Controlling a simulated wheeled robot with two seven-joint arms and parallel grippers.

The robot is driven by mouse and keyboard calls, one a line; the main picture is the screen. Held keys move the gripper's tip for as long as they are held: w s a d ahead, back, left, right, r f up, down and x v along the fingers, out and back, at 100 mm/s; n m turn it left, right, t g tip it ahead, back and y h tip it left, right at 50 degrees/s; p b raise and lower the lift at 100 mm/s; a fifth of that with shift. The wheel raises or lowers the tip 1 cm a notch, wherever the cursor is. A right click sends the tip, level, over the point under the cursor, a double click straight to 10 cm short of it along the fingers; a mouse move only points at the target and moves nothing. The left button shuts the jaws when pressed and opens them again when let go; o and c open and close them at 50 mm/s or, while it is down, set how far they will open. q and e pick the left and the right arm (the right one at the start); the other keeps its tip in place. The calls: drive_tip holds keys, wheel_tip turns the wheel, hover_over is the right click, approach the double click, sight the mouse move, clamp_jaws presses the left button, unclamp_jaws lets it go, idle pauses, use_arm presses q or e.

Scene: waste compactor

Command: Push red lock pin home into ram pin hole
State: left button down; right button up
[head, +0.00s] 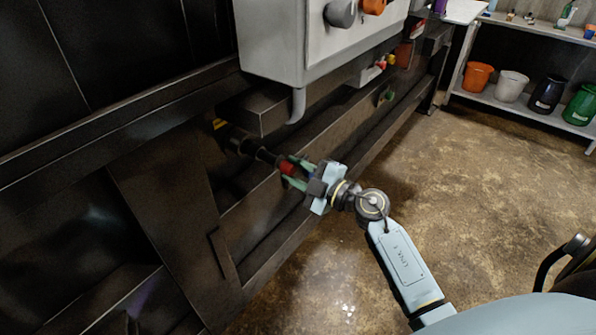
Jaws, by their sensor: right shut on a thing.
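My right gripper (297,174) is shut on the red lock pin (287,167), with green fingers on either side of it. The pin's red part shows between the fingers. A dark shaft (262,155) runs from the red part up and left toward a dark cylindrical fitting (238,143) on the compactor's side, near a small yellow mark. The ram pin hole itself is not clearly visible. I cannot tell how deep the pin sits. My left gripper is not in view.
A grey control box (300,50) with knobs hangs above the gripper, with a grey conduit (298,105) below it. Dark beams of the compactor (170,215) fill the left. A shelf with buckets (511,86) stands at the back right. The brown floor (475,190) is open.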

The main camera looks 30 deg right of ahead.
sight(277, 162)
drive_tip(key=shift+p+x, duration=0.5)
drive_tip(key=shift+x, duration=2.25)
idle(0.3)
drive_tip(key=o, duration=1)
drive_tip(key=shift+f, duration=0.1)
drive_tip(key=shift+c, duration=0.3)
drive_tip(key=shift+p+v, duration=0.6)
drive_tip(key=shift+v, duration=0.6)
drive_tip(key=shift+p+v, duration=0.65)
drive_tip(key=shift+v, duration=1.7)
